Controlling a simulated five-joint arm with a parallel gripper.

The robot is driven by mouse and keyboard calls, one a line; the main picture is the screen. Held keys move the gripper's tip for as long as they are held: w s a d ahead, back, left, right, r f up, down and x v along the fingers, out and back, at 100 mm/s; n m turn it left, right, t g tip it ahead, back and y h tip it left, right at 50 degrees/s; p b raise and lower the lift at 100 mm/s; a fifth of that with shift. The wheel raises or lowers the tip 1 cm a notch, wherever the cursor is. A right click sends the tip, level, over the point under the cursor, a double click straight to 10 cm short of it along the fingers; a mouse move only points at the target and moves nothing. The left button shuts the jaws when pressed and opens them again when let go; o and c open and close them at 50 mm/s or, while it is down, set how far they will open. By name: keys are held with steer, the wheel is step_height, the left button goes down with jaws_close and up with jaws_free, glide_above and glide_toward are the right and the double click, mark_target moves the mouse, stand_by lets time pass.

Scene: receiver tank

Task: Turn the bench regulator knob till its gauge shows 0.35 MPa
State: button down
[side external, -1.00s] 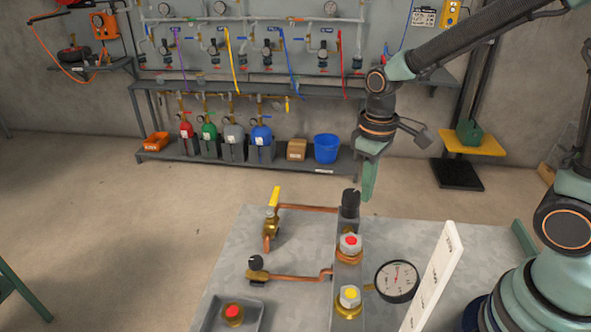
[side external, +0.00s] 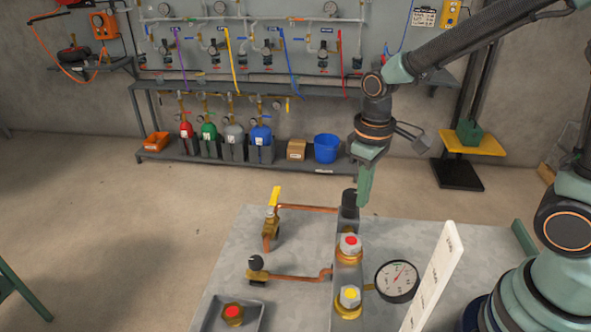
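The bench has two black knobs. One black knob (side external: 349,204) stands upright at the far end of the grey block; the other (side external: 256,263) sits on a brass fitting at the left. A round white gauge (side external: 397,281) is at the right of the block. Its needle points up and slightly right; the figures are too small to read. My gripper (side external: 363,196) points down beside the far knob, its visible finger just right of the knob. I cannot tell whether it touches the knob. The other finger and the gap between them are not clear.
A yellow-handled valve (side external: 273,210) stands at the back left of the bench (side external: 300,240). Red-capped (side external: 350,245) and yellow-capped (side external: 349,297) fittings stand on the block. A tray (side external: 254,309) holds another red-capped fitting. A white labelled strip (side external: 434,275) rises right of the gauge.

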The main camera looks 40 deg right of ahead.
step_height(320, 180, up, 6)
steer(key=shift+s, duration=0.35)
stand_by(0.5)
steer(key=s+d+r+m+t, duration=0.3)
steer(key=r+t, duration=0.2)
steer(key=r, duration=0.1)
steer(key=shift+s+d+t, duration=0.3)
steer(key=shift+s+d, duration=0.05)
steer(key=shift+d, duration=0.05)
steer(key=shift+w, duration=0.1)
stand_by(0.9)
